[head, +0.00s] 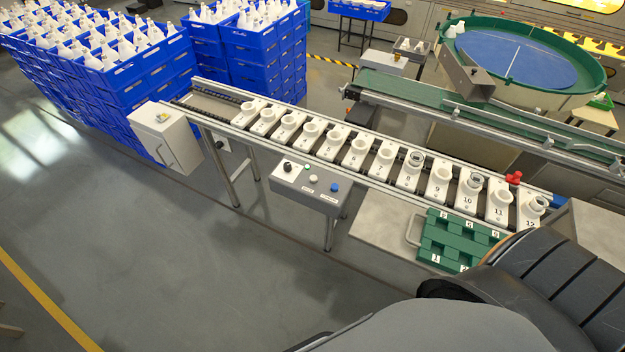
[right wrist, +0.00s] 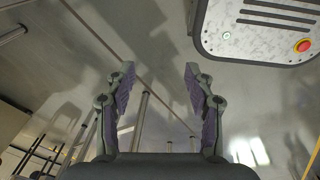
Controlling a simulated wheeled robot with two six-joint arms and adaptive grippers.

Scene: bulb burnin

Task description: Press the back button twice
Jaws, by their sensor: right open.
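A grey control box (head: 312,187) stands on a post at the front of the conveyor in the head view. On its top are a black knob (head: 288,166), a white button (head: 313,179) and a blue button (head: 334,187). Small labels sit in front of the buttons, too small to read, so I cannot tell which is the back button. My left gripper is in neither view.
A conveyor (head: 375,178) carries a row of numbered white sockets (head: 384,156), a few holding bulbs. A green tray (head: 455,240) lies at its right front. A white cabinet (head: 167,137) and stacked blue crates (head: 150,95) stand left. Floor before the control box is clear.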

